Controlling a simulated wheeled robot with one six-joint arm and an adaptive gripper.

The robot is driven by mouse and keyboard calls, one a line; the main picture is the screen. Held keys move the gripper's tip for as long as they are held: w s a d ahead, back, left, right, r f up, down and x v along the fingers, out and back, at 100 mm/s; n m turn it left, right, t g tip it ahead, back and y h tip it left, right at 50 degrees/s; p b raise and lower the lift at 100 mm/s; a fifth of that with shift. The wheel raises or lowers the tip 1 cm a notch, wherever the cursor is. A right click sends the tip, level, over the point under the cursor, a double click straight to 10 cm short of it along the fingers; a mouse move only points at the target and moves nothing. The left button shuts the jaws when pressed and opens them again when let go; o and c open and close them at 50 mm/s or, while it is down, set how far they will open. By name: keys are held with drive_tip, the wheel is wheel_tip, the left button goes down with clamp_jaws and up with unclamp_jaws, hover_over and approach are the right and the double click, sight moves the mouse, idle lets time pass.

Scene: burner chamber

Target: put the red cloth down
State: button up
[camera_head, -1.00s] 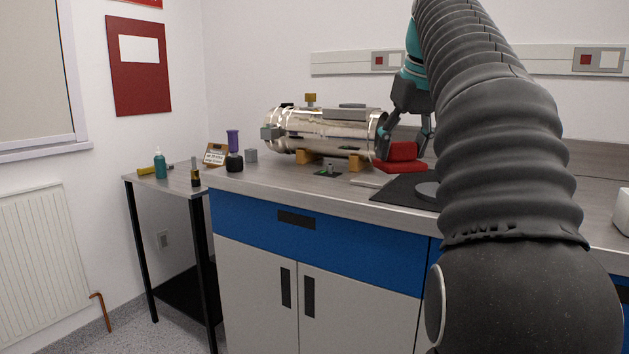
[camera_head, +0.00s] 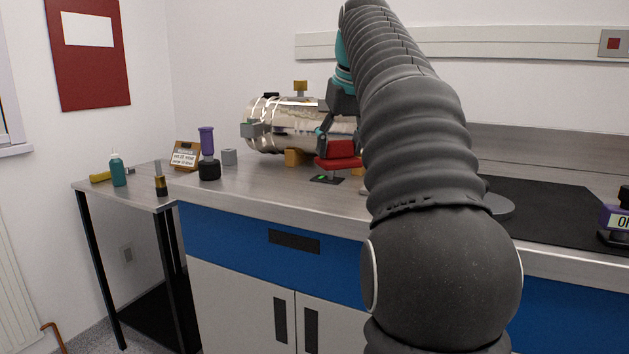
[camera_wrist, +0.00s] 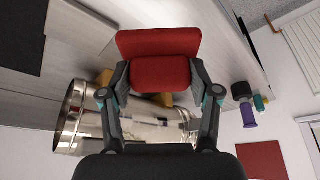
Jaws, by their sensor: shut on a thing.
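The red cloth (camera_head: 338,155) is a folded block in front of the shiny metal cylinder, at the middle of the head view. It also fills the upper middle of the wrist view (camera_wrist: 160,45). My gripper (camera_wrist: 162,78) is shut on the red cloth, with one finger on each side of it. In the head view my gripper (camera_head: 338,140) is partly hidden behind my dark arm. The cloth appears just above the bench (camera_head: 270,190); I cannot tell whether its underside touches anything.
The metal cylinder (camera_head: 280,124) rests on orange blocks right behind the cloth. A small dark plate with a green light (camera_head: 326,179) lies below the cloth. Bare bench lies in front; a black mat (camera_head: 545,210) is right.

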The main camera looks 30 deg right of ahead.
drive_tip(key=w+f, duration=0.1)
drive_tip(key=w+a+f, duration=0.1)
drive_tip(key=w, duration=0.1)
drive_tip(key=w+a+f, duration=0.1)
drive_tip(key=w, duration=0.1)
drive_tip(key=shift+w+a+f, duration=0.1)
drive_tip(key=shift+w+f, duration=0.05)
drive_tip(key=shift+f, duration=0.1)
drive_tip(key=shift+f+b, duration=1)
drive_tip(key=shift+f, duration=1)
drive_tip(key=shift+f, duration=0.15)
drive_tip(key=o, duration=1)
drive_tip(key=shift+r, duration=0.55)
drive_tip(key=p+v, duration=0.3)
drive_tip(key=v, duration=0.6)
drive_tip(key=shift+r, duration=0.15)
drive_tip(key=shift+v, duration=0.95)
